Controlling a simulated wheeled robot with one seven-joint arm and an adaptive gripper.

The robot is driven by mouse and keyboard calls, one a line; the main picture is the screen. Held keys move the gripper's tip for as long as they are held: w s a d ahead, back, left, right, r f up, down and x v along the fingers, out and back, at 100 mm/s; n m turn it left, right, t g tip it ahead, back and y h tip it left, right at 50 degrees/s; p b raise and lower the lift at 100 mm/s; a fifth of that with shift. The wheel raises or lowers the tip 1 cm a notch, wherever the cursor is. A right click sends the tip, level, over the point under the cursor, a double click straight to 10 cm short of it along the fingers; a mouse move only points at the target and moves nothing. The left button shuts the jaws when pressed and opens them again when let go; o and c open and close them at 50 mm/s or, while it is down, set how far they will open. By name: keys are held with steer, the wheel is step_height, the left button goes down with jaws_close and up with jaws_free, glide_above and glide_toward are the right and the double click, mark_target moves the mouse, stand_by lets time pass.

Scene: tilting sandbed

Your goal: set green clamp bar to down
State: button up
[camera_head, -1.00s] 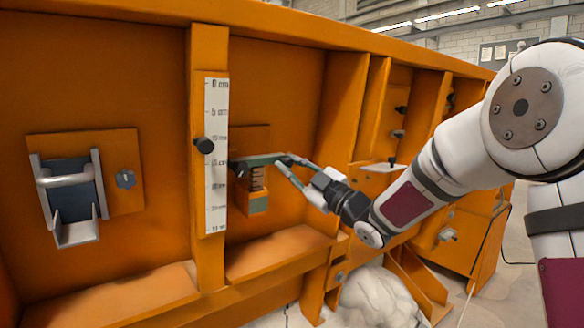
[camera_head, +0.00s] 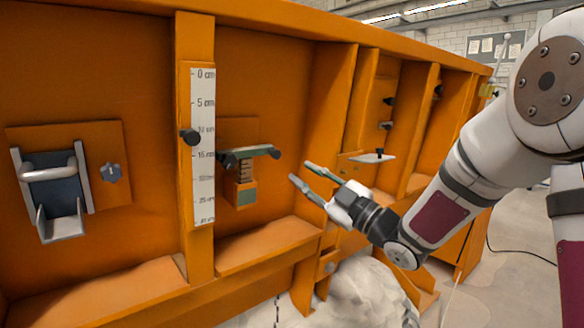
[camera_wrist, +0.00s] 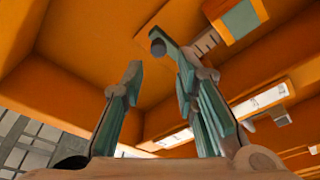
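The green clamp bar (camera_head: 250,153) is a short bar with a dark round knob at its right end, mounted on the orange wall. It lies roughly level, its right end slightly higher in the picture. A coiled spring and a green block sit below it. My gripper (camera_head: 300,171) is open and empty, to the right of the knob and slightly lower, apart from it. In the wrist view the fingers of my gripper (camera_wrist: 157,68) are spread, and the bar's dark knob (camera_wrist: 157,47) shows beyond them. The right finger partly hides the bar there.
A white centimetre scale (camera_head: 203,145) with a black knob stands left of the bar. Further left is a metal bracket (camera_head: 55,195) beside a small dial (camera_head: 111,172). Orange ribs and ledges frame the bay. A pale sand heap (camera_head: 360,295) lies below my gripper.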

steer(key=shift+v, duration=1.5)
steer(key=s+d+f+m+g+h, duration=0.55)
steer(key=s+d+m+h, duration=0.6)
steer(key=h, duration=0.45)
steer(key=s+a+f+m+g, duration=0.1)
steer(key=s+f+m+g, duration=0.15)
steer(key=s, duration=0.75)
steer(key=s+a+f+m+g+y, duration=0.1)
steer(key=s+f+m+g, duration=0.2)
steer(key=s, duration=0.7)
steer(key=s+a+f+m+g, duration=0.15)
steer(key=s+g, duration=0.25)
steer(key=s, duration=0.6)
step_height(320, 180, up, 18)
steer(key=s+t+p, duration=0.1)
steer(key=t+p, duration=0.2)
steer(key=p, duration=1.3)
steer(key=shift+s+f+n+p, duration=0.15)
steer(key=shift+n+p, duration=0.2)
